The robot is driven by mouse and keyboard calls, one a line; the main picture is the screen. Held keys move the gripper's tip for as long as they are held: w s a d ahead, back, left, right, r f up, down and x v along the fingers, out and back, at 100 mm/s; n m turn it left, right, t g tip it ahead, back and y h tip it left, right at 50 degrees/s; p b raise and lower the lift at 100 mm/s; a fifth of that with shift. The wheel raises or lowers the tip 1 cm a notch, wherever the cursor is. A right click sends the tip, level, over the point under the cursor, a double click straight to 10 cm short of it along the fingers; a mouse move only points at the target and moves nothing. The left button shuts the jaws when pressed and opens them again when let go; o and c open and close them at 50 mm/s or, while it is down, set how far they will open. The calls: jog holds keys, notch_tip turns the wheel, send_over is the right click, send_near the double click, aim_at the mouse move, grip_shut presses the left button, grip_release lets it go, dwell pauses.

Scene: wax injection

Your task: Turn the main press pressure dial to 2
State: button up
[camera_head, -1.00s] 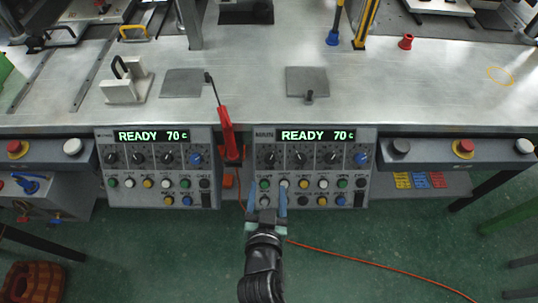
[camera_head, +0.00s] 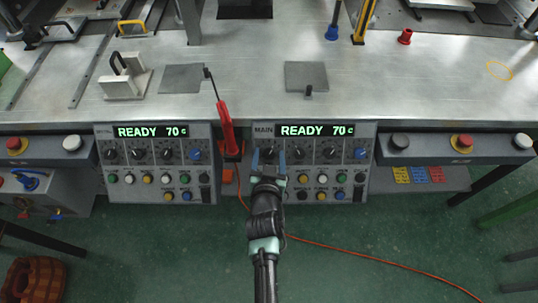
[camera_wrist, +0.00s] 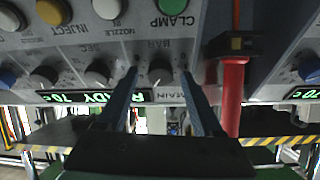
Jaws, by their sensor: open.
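The main press panel (camera_head: 316,190) is the right-hand grey box under the table, with a green READY 70 display. Its pressure dial (camera_wrist: 160,72), a round knob under the BAR label, shows in the wrist view between my fingers. My gripper (camera_head: 269,161) is open in front of the leftmost dial of the main panel. In the wrist view the fingers (camera_wrist: 159,80) stand on either side of the dial. I cannot tell whether they touch it. The dial's setting is too small to read.
A red-handled tool (camera_head: 227,130) hangs just left of the main panel, close to my gripper; it also shows in the wrist view (camera_wrist: 232,95). The second panel (camera_head: 155,188) is further left. Other dials and buttons (camera_wrist: 174,5) crowd the main panel.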

grip_shut()
dwell(0.3)
jog(key=shift+d+r+n+p, duration=0.1)
jog(key=shift+r+n+p, duration=0.2)
jog(key=shift+p, duration=0.95)
